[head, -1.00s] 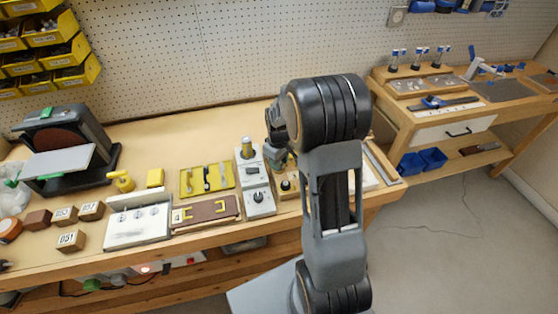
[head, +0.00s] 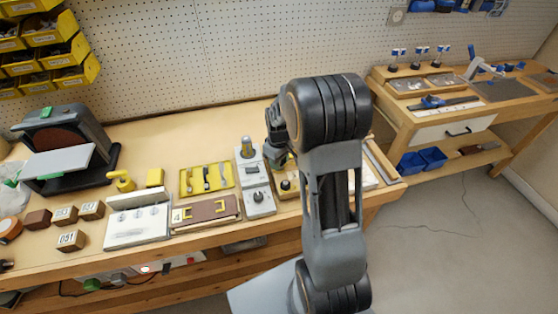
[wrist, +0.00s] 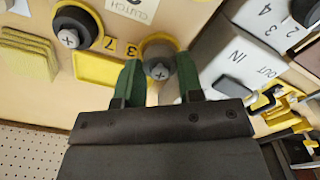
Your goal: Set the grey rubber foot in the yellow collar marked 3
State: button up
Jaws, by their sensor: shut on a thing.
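My gripper (wrist: 160,88) has its two green fingers shut on the grey rubber foot (wrist: 160,70), which has a cross mark on its end. The foot is over or in a yellow collar (wrist: 160,38) beside a printed 3. I cannot tell whether it is seated or just above the collar. A second yellow collar (wrist: 88,20), nearer the printed 7, holds a dark round foot (wrist: 70,38) with a cross. In the head view my gripper (head: 278,155) is mostly hidden behind my own arm.
A white box (wrist: 240,60) marked IN and OUT stands close to the right of my fingers. Yellow pads (wrist: 28,55) lie at the left and an empty yellow rectangular frame (wrist: 98,70) is nearby. In the head view a yellow tray (head: 185,188) with tools lies left of the arm.

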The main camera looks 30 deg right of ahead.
jog(key=shift+f+b, duration=0.35)
jog(key=shift+f, duration=0.15)
dwell(0.4)
jog(key=o, duration=1.1)
jog(key=shift+r, duration=0.15)
jog(key=shift+r+p, duration=2.65)
jog(key=shift+r, duration=0.8)
